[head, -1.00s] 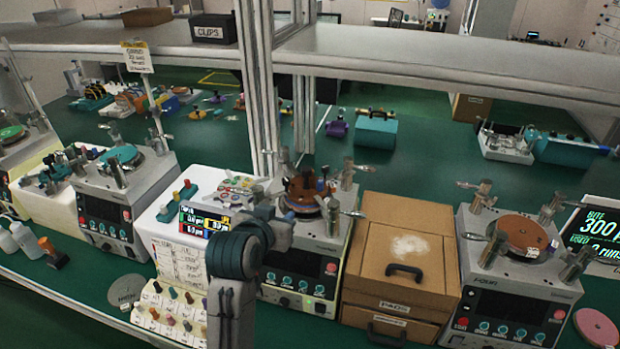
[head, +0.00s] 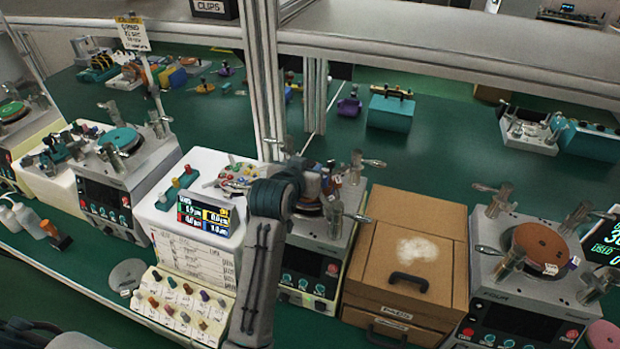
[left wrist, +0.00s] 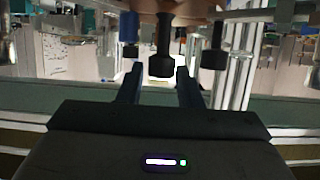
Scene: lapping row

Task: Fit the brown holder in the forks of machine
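My left arm reaches over the middle lapping machine (head: 318,240) in the head view. Its wrist covers much of the plate, and the left gripper (head: 318,180) is small and partly hidden there. Brown and coloured parts show beside it; I cannot clearly pick out the brown holder or the forks. In the left wrist view the two fingers (left wrist: 158,75) stand apart. A black knob-like part (left wrist: 160,48) hangs between their tips, with no clear grip on it. A blue part and another black part hang on either side, below a blurred brownish body. My right gripper is not in view.
A brown drawer box (head: 408,250) stands right of the middle machine. Another machine (head: 525,275) with a brown disc is further right. A white display unit (head: 190,225) stands to the left. A shelf post (head: 262,80) rises close behind my arm.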

